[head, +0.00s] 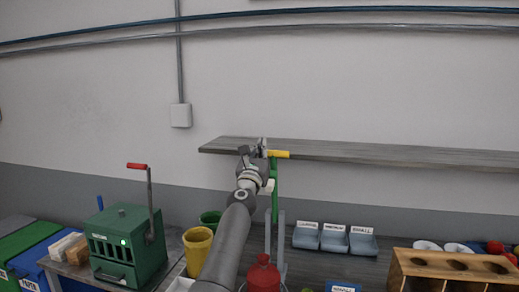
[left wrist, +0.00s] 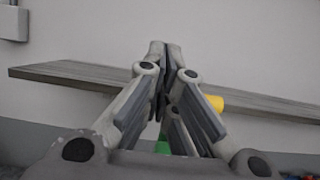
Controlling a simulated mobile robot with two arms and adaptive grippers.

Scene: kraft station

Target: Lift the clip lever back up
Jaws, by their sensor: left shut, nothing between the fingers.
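The clip lever (head: 274,200) is a green bar with a yellow grip (head: 279,154) at its top. It stands upright in the head view, between two grey posts (head: 282,240) lower down. My left gripper (head: 262,145) is shut and empty, right beside the yellow grip on its left. In the left wrist view my closed fingers (left wrist: 165,48) fill the middle. The yellow grip (left wrist: 213,103) shows partly behind them on the right, and a bit of green (left wrist: 162,147) shows below. I cannot tell whether the fingers touch the lever. My right gripper is not in view.
A wall shelf (head: 350,152) runs behind the lever's top. A green machine with a red-handled crank (head: 125,240) stands left. A yellow cup (head: 197,250), a red container (head: 263,274), blue-grey bins (head: 334,239) and a wooden rack (head: 455,264) are on the bench.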

